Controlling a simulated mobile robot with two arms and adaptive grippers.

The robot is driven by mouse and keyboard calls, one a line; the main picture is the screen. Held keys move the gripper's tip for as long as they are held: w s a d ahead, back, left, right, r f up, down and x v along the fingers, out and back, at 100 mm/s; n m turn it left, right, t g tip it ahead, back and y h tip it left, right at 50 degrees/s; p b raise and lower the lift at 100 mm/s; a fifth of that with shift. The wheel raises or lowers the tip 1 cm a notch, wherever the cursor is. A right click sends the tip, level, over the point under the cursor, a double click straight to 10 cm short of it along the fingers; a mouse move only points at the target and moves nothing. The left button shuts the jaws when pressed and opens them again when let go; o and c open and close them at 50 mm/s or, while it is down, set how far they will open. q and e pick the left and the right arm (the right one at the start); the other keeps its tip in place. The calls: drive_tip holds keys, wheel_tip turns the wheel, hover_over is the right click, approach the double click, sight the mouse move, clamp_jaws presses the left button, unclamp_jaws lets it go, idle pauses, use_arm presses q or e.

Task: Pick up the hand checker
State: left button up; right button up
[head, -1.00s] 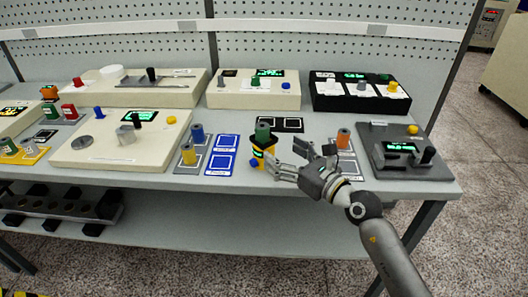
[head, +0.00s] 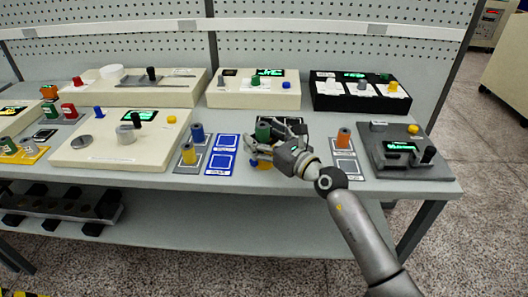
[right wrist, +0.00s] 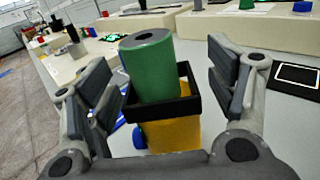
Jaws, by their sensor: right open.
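The hand checker (head: 264,164) has a yellow body and a black square collar, and stands upright near the front of the table. A green spindle (right wrist: 150,72) sits in its collar. In the right wrist view the yellow body (right wrist: 172,133) is straight ahead, with a blue knob at its left side. My right gripper (head: 265,137) is open at the checker, partly covering it in the head view. In the right wrist view its fingers stand on either side of the checker and spindle, with gaps visible. My left gripper is not in view.
Blue marked pads (head: 222,154) lie left of the checker, beside blue and yellow spindles. An orange spindle (head: 343,138) on a grey pad and a dark grey device (head: 405,160) stand to the right. Cream devices and a black box (head: 360,93) stand behind.

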drive_tip(key=shift+c, duration=0.4)
clamp_jaws()
drive_tip(key=shift+r, duration=0.15)
drive_tip(key=shift+r, duration=0.6)
drive_tip(key=s+r+p, duration=0.2)
drive_tip(key=s+r, duration=0.9)
drive_tip(key=s, duration=0.3)
drive_tip(key=shift+d+r, duration=0.3)
drive_tip(key=shift+d, duration=0.1)
drive_tip(key=shift+f, duration=0.1)
